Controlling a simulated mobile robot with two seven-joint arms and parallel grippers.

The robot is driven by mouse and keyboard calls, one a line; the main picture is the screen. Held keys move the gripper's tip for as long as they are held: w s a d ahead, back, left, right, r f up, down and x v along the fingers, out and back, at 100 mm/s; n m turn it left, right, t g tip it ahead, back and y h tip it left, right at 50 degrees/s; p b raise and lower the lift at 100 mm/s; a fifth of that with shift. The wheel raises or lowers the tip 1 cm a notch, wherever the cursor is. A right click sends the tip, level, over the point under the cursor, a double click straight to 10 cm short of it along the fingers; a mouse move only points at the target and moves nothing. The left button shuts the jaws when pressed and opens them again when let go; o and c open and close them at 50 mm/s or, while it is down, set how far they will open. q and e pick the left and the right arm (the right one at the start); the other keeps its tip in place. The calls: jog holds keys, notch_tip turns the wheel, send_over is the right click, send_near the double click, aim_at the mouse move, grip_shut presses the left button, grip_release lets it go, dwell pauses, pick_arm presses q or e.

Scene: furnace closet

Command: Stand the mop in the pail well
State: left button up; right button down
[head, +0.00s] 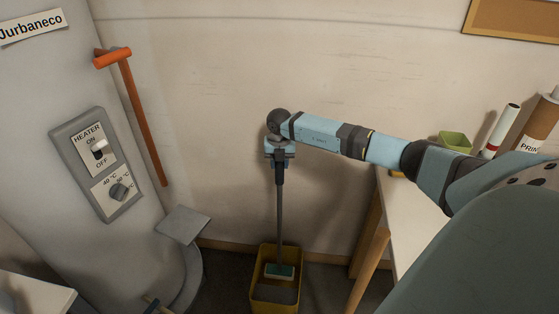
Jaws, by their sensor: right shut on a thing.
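The mop (279,215) is a thin dark grey pole with a green and white head (280,271) at its lower end. It hangs close to vertical below my right gripper (280,158), which is shut on the top of the handle. The yellow pail (294,254) stands on the dark floor by the wall. The mop head shows inside the pail's outline, above a grey inner part; I cannot tell whether it touches the bottom. My left gripper is not in view.
A white table (405,215) with wooden legs stands right of the pail, holding a green container (455,141) and rolls. The wall is close behind.

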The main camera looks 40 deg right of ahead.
aim_at(280, 175)
jog(key=shift+f+b, duration=0.45)
jog(key=shift+f, duration=0.4)
jog(key=shift+f+b, duration=0.3)
jog(key=shift+f, duration=1)
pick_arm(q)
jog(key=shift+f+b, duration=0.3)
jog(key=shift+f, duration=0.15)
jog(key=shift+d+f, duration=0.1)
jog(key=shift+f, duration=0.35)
pick_arm(e)
jog(key=shift+f, duration=0.6)
jog(key=c, duration=0.7)
grip_release()
